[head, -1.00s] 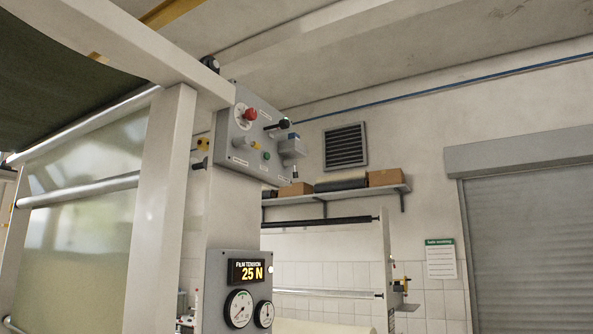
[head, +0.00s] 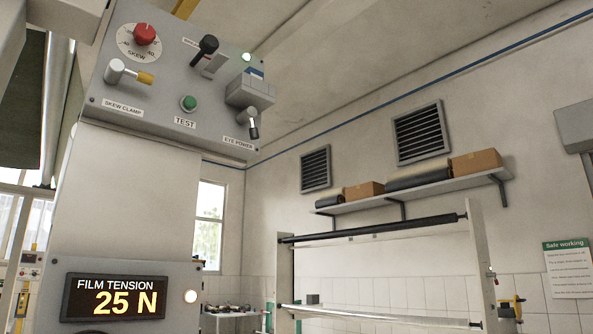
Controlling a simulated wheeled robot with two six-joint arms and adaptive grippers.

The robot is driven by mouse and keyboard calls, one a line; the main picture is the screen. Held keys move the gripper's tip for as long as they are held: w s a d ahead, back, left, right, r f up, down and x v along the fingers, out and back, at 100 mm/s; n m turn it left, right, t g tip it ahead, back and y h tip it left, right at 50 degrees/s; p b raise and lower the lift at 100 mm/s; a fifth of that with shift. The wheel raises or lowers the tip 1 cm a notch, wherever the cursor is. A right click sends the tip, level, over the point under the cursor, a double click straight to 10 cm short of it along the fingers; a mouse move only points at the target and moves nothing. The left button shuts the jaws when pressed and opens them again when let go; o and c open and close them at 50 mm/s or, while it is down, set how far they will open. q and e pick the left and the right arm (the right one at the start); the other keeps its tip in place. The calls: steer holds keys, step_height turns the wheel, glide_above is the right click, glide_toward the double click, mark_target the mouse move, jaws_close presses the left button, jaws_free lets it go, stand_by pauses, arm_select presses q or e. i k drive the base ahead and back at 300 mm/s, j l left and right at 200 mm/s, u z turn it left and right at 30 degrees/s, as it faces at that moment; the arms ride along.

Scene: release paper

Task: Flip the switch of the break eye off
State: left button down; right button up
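A grey control panel (head: 150,100) hangs high at the upper left in the head view. At its lower right, above the label EYE POWER (head: 238,142), is a metal toggle switch (head: 250,120) with a dark tip pointing down. A grey box-shaped unit (head: 250,92) sits just above the toggle. Neither of my grippers is in view.
The panel also bears a red skew knob (head: 144,34), a skew clamp handle (head: 128,73), a green TEST button (head: 188,103) and a black-knobbed lever (head: 207,45). Below is a FILM TENSION display (head: 113,297) reading 25 N. A loaded shelf (head: 420,190) is on the wall behind.

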mark_target(247, 115)
steer(key=i+l+u, duration=0.1)
steer(key=l, duration=0.25)
steer(key=i+l, duration=0.3)
steer(key=i+l+u, duration=0.15)
steer(key=l, duration=0.3)
steer(key=i+l, duration=0.25)
steer(key=l, duration=0.15)
steer(key=i+l+u, duration=0.15)
steer(key=l, duration=0.25)
